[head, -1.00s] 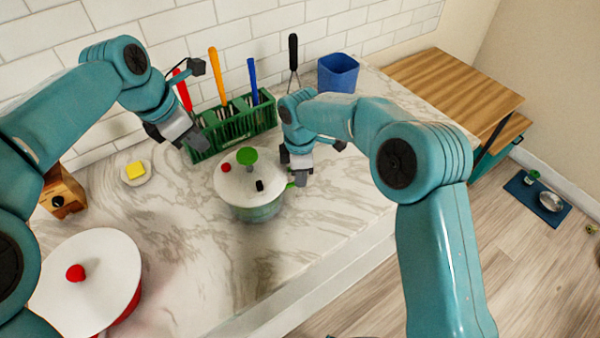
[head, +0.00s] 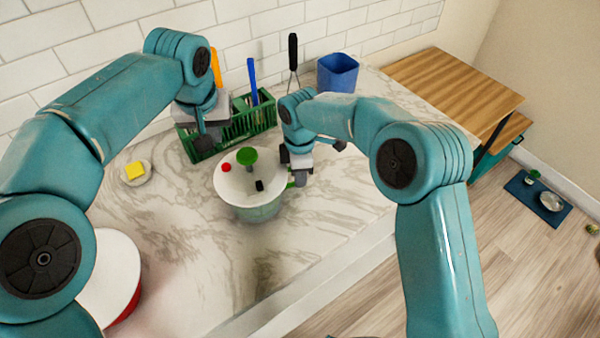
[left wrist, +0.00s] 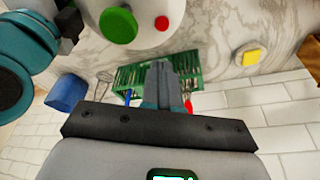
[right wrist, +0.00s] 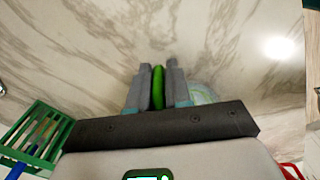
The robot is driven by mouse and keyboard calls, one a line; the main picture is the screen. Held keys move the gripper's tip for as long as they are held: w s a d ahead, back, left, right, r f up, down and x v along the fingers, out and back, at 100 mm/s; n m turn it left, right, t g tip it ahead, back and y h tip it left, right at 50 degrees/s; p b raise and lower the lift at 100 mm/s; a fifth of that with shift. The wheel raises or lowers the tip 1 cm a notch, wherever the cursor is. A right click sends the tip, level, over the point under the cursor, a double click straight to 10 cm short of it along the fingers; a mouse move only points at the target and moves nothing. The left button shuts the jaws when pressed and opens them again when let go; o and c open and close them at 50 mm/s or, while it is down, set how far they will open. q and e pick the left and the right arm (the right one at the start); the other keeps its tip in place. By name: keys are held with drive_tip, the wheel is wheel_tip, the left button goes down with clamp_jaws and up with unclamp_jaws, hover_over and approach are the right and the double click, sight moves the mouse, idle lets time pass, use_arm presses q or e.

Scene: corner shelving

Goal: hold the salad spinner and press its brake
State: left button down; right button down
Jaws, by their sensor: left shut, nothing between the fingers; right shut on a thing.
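The salad spinner has a white lid (head: 241,186) and a pale green see-through bowl (head: 256,211). It stands upright on the counter. The lid carries a green knob (head: 247,156), a red button (head: 226,168) and a small black part (head: 259,185). My right gripper (head: 299,178) is at the spinner's right side, shut on a green handle, which shows between its fingers in the right wrist view (right wrist: 158,88). My left gripper (head: 207,138) is shut and empty, above and behind the lid, apart from it. The left wrist view also shows the knob (left wrist: 118,25) and the red button (left wrist: 161,23).
A green rack (head: 246,121) with utensils stands behind the spinner, close to my left gripper. A blue container (head: 338,73) is at the back. A yellow block (head: 135,170) on a small dish and a white-lidded red pot (head: 112,270) are on the left.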

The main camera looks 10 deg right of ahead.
sight(225, 164)
use_arm(q)
drive_tip(key=shift+f, duration=3.25)
drive_tip(key=shift+f, duration=0.95)
drive_tip(key=shift+r, duration=3.55)
use_arm(e)
drive_tip(key=c, duration=1)
unclamp_jaws()
